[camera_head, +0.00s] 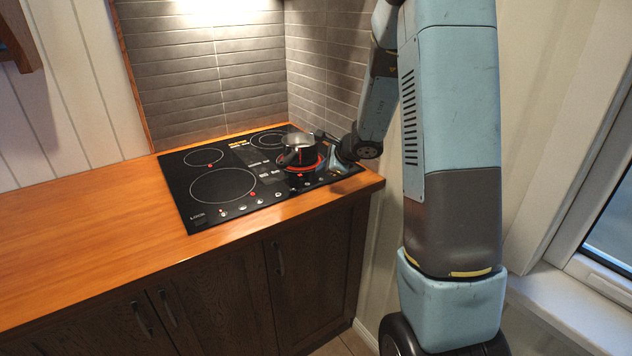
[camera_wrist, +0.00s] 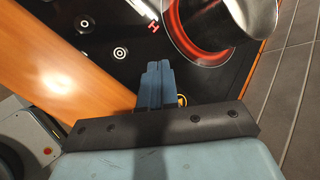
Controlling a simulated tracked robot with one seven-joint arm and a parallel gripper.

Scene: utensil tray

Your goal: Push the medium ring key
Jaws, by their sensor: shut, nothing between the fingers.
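The black cooktop (camera_head: 180,178) lies in the wooden counter, with a row of small round keys along its front edge. In the wrist view two white-marked keys (camera_wrist: 120,53) (camera_wrist: 84,24) show left of my gripper. A yellow-orange round mark (camera_wrist: 182,99) shows just right of my fingers, partly hidden by them. I cannot tell which key is the medium ring's. My gripper (camera_wrist: 158,68) is shut and empty, its fingertips over the black glass. In the head view my gripper (camera_head: 340,163) is at the cooktop's right front corner. Whether it touches the glass is unclear.
A dark pot (camera_head: 299,153) stands on a glowing red ring (camera_head: 302,168) close beyond my fingers; the pot (camera_wrist: 250,12) also shows in the wrist view. Tiled walls (camera_head: 316,90) rise behind and to the right. The wooden counter (camera_head: 95,220) is clear at left.

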